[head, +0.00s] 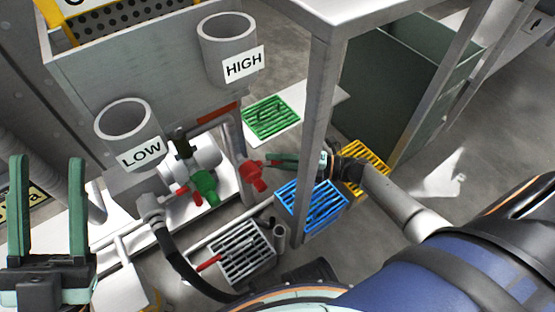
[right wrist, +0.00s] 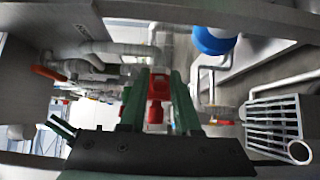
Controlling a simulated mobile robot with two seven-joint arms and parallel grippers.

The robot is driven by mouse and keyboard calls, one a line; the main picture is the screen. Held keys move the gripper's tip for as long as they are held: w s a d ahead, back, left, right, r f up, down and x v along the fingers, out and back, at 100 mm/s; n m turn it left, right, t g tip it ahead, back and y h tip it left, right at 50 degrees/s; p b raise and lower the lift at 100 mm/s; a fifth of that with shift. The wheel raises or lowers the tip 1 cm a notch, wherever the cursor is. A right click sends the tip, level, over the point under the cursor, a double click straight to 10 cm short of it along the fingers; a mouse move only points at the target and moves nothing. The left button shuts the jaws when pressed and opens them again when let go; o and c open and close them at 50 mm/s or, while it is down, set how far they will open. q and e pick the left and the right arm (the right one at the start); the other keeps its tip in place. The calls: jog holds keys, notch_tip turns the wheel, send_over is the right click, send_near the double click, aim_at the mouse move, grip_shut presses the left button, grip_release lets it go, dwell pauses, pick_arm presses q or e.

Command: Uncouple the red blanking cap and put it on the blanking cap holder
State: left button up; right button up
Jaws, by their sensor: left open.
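The red blanking cap (head: 254,176) is in the middle of the head view, to the right of the green coupling (head: 205,187) on the pump. My right gripper (head: 279,160) reaches in from the right with its fingertips at the cap. In the right wrist view, the cap (right wrist: 157,97) lies between the two fingers, with little or no gap at its sides. I cannot tell whether the fingers press on it, or whether it is still joined to a fitting. My left gripper (head: 47,182) is open and empty at the far left. I cannot clearly identify the cap holder.
Blue (head: 312,203), yellow (head: 364,166), green (head: 271,117) and grey (head: 243,252) racks lie around. A short grey tube (head: 280,236) stands beside the grey rack. A black hose (head: 180,262) runs below the pump.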

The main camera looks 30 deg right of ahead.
grip_shut()
jog(key=shift+w+g, duration=0.1)
jog(key=shift+g, duration=0.2)
jog(key=n+g+y, duration=0.1)
jog(key=w+n+g+y, duration=0.1)
jog(key=g, duration=0.1)
jog(key=n+g, duration=0.2)
jog(key=shift+w+f+y, duration=0.1)
jog(key=shift+w+y, duration=0.15)
jog(key=shift+y, duration=0.15)
jog(key=shift+n+g, duration=0.3)
jog(key=shift+g, duration=0.2)
jog(key=shift+o, duration=1.8)
grip_release()
jog(key=shift+s+t, duration=0.1)
jog(key=shift+t, duration=0.4)
